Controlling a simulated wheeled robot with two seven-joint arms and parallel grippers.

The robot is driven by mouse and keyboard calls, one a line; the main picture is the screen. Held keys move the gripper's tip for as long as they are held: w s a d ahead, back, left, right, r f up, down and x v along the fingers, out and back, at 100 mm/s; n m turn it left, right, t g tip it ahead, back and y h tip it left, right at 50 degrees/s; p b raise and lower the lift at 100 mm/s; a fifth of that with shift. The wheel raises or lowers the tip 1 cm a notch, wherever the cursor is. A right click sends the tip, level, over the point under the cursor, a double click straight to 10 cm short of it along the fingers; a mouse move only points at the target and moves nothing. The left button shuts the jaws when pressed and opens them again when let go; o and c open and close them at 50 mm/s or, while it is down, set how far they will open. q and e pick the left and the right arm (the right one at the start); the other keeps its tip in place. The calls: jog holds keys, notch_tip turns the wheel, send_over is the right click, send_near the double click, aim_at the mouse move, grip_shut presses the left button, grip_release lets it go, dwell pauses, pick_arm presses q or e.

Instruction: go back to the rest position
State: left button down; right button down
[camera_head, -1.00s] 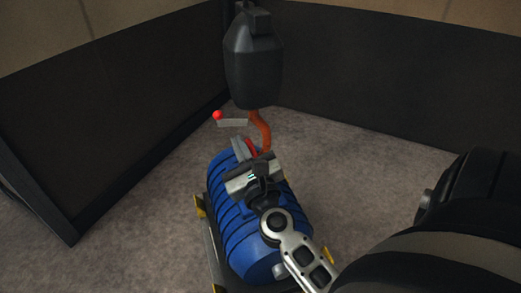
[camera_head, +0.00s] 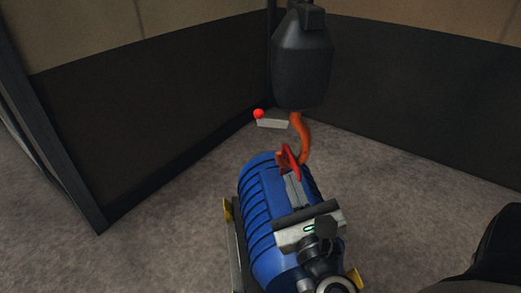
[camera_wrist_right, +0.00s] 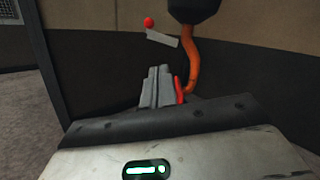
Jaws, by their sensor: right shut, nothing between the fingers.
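My right gripper (camera_head: 290,178) is over the blue ribbed cylinder (camera_head: 258,215), its fingers pointing toward the cylinder's far end. The fingers are together and empty; they also show shut in the right wrist view (camera_wrist_right: 158,80). A red hook-like part (camera_head: 289,160) is by the fingertips at the far end of the cylinder; whether they touch it I cannot tell. In the right wrist view the red part (camera_wrist_right: 179,91) is just right of the fingers. My left gripper is not in view.
A dark hoist block (camera_head: 302,62) with an orange hook (camera_head: 301,138) hangs beyond the cylinder. Left of the hook is a grey bar (camera_head: 272,124) with a red ball (camera_head: 258,113). Dark panel walls (camera_head: 150,110) meet behind. Grey floor (camera_head: 400,215) is clear at right.

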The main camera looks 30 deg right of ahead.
jog(key=a+f+n+g+y+p, duration=0.5)
jog(key=a+n+y, duration=0.6)
jog(key=n, duration=1.4)
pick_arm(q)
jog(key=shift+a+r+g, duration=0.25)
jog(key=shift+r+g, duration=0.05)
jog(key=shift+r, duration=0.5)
pick_arm(e)
jog(key=s+a+f+n+g, duration=0.1)
jog(key=s+f+n, duration=0.1)
jog(key=f+n, duration=0.3)
jog(key=s+a+f+n+g+h, duration=0.1)
jog(key=s+f+n+g, duration=0.1)
jog(key=f+n, duration=0.3)
jog(key=n, duration=0.3)
jog(key=shift+s+a, duration=0.15)
jog(key=shift+s, duration=0.2)
